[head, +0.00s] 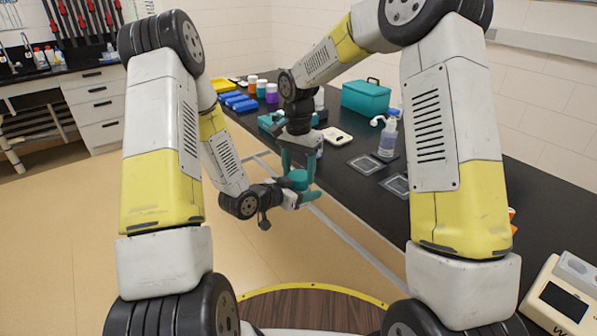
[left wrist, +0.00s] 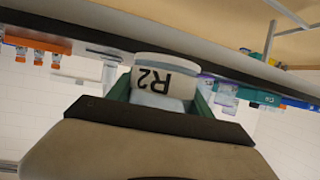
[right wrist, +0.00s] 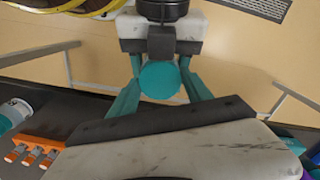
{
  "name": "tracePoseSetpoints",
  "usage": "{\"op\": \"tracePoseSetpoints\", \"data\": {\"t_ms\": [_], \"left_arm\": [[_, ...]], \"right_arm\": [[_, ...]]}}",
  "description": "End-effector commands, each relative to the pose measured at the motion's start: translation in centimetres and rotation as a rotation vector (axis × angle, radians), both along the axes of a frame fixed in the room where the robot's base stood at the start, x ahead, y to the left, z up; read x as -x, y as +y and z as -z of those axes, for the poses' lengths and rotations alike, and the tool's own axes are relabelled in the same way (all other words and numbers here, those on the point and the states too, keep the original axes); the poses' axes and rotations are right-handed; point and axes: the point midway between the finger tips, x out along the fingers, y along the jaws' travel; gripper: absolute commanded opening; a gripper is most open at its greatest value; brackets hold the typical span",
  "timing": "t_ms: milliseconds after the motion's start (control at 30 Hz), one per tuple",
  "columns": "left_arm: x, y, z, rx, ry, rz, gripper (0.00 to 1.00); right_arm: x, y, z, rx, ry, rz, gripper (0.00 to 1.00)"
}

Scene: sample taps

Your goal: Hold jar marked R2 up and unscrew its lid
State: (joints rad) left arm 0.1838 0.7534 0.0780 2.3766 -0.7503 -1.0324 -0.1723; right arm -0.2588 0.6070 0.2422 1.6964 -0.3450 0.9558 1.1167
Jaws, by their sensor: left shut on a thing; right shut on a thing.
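The jar marked R2 (left wrist: 165,78) shows in the left wrist view between the green fingers of my left gripper (left wrist: 163,98). It has a pale body, and its black label reads upside down there. My left gripper is shut on it, off the bench's front edge. The round teal lid (right wrist: 160,78) lies between the fingers of my right gripper (right wrist: 160,90), which is shut on it from above. In the head view the lid (head: 299,178) is just above my left gripper (head: 303,196); the jar body is mostly hidden. I cannot tell whether the lid's thread is still engaged.
The black bench (head: 345,205) runs behind the grippers. It carries a teal box (head: 366,98), a wash bottle (head: 388,138), dark square pads (head: 366,164), blue trays (head: 240,102) and several small jars. A pale instrument (head: 562,300) stands at the near right. Open floor lies left of the bench.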

Motion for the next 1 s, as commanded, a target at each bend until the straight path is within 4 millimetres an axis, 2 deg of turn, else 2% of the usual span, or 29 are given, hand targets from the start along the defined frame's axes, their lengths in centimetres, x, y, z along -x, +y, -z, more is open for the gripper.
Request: {"op": "tracePoseSetpoints", "data": {"t_ms": [200,500,533,600,1000], "left_arm": [[-0.01,0.00,-0.02,0.000,0.000,0.000,0.00],[-0.01,0.01,-0.01,0.000,0.000,0.000,0.00],[-0.01,0.01,-0.01,0.000,0.000,0.000,0.00],[-0.01,0.01,-0.01,0.000,0.000,0.000,0.00],[-0.01,0.00,-0.02,0.000,0.000,0.000,0.00]], "right_arm": [[-0.02,-0.04,-0.01,0.000,0.000,-0.228,0.09],[-0.02,-0.02,-0.02,0.000,0.000,-0.254,0.09],[-0.02,-0.02,-0.02,0.000,0.000,-0.254,0.63],[-0.02,-0.02,-0.02,0.000,0.000,-0.253,0.77],[-0.05,0.01,-0.40,-0.001,-0.001,-0.253,0.79]]}}
